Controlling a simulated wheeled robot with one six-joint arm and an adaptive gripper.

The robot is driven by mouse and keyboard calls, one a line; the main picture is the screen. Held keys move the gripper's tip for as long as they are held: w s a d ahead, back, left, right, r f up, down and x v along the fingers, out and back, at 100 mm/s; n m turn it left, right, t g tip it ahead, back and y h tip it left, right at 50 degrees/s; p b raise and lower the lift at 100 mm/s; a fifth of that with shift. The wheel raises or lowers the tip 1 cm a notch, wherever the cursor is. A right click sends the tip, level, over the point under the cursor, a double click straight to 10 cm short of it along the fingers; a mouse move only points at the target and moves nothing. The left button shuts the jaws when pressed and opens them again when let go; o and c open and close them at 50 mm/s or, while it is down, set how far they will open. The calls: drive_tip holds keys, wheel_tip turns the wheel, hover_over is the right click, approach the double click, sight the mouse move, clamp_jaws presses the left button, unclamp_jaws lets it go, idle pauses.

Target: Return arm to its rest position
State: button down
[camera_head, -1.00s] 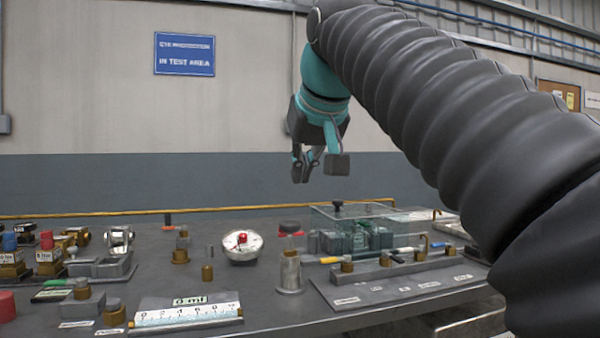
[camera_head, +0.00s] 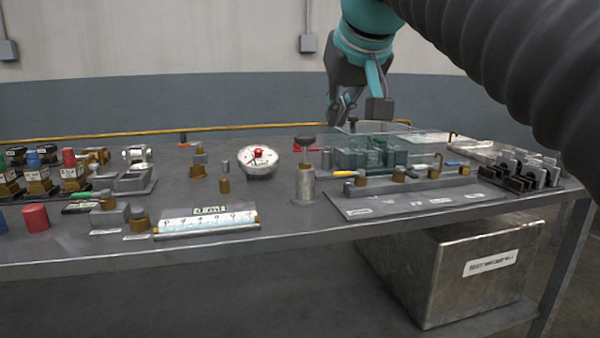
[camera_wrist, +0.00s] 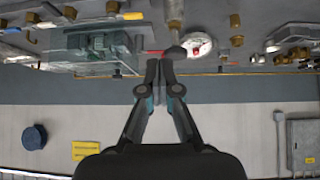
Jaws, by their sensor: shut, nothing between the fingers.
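My gripper (camera_head: 345,108) hangs above the back of the grey workbench (camera_head: 290,235), with its fingers pointing down. It is empty. In the wrist view my gripper (camera_wrist: 158,64) shows its two fingertips close together, with nothing held between them. Below and beside it in the head view stands a clear box with green blocks (camera_head: 372,152). My dark ribbed arm sleeve crosses the upper right of the head view and hides part of the wall.
A white dial gauge (camera_head: 258,162), a metal cylinder with a dark knob (camera_head: 305,180) and a ruler plate (camera_head: 207,221) stand on the bench. Small valves and coloured caps (camera_head: 36,217) crowd the left. Black clips (camera_head: 520,172) sit at right. A metal bin (camera_head: 455,265) is underneath.

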drive_tip(key=s+d+f+m+g, duration=0.1)
drive_tip(key=s+d+f, duration=0.2)
drive_tip(key=f, duration=0.9)
drive_tip(key=s+d+f+m+h, duration=0.1)
drive_tip(key=s+d+f, duration=0.3)
drive_tip(key=s+f, duration=0.5)
drive_tip(key=s+d+f+g, duration=0.1)
drive_tip(key=s+d+f, duration=0.3)
drive_tip(key=f, duration=1.1)
drive_tip(key=shift+s+d+f+m+g+h, duration=0.2)
drive_tip(key=shift+s+m+g+h, duration=0.15)
drive_tip(key=shift+s, duration=0.9)
